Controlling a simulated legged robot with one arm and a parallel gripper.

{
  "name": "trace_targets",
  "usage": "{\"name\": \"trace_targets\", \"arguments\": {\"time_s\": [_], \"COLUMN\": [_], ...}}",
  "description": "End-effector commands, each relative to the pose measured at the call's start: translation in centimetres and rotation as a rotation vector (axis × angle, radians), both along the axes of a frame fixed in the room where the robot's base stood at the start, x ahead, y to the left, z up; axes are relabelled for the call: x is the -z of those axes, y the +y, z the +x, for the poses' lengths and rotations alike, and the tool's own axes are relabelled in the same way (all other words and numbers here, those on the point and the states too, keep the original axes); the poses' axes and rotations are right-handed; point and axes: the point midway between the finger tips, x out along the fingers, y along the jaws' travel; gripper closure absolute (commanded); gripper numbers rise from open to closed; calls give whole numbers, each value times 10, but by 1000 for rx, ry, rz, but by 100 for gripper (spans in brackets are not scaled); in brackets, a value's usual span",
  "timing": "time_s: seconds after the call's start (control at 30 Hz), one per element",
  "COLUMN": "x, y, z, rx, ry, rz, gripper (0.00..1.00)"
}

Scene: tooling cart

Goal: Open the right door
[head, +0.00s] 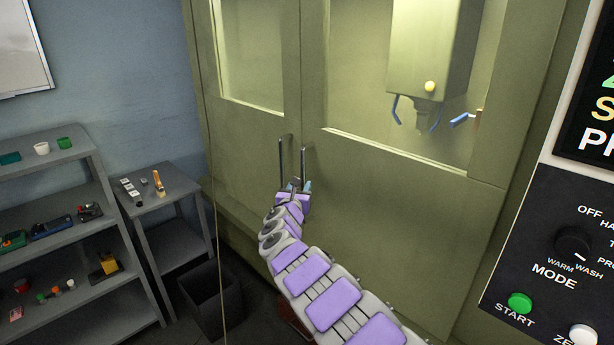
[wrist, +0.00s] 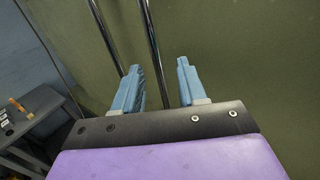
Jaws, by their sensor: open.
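The right door (head: 400,220) is a green-yellow panel with a large window, and it is shut flush beside the left door (head: 250,140). Its handle (head: 303,163) is a thin vertical metal bar close to the meeting edge. The left door's handle (head: 280,155) stands parallel just left of it. My gripper (head: 297,184) is at the lower ends of the handles. In the wrist view my open gripper (wrist: 158,68) has two blue fingers. The left handle (wrist: 106,38) passes behind the left finger. Contact cannot be told.
A control panel (head: 550,240) with a mode knob and buttons is at right. At left are a grey shelf (head: 45,160) with small items, a small side table (head: 170,190) and a dark bin (head: 210,295). A machine (head: 430,50) shows behind the right window.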

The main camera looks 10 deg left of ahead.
Motion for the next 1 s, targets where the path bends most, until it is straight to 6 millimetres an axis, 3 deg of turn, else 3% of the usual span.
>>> {"name": "trace_targets", "arguments": {"time_s": [0.13,0.4,0.83,1.0], "x": [1,-4,-2,-2], "y": [2,-14,-3,-8], "z": [14,41,75,83], "rx": [-5,-2,-4,-1], "ry": [3,2,3,0], "rz": [7,18,12,9], "gripper": [59,59,59,59]}}
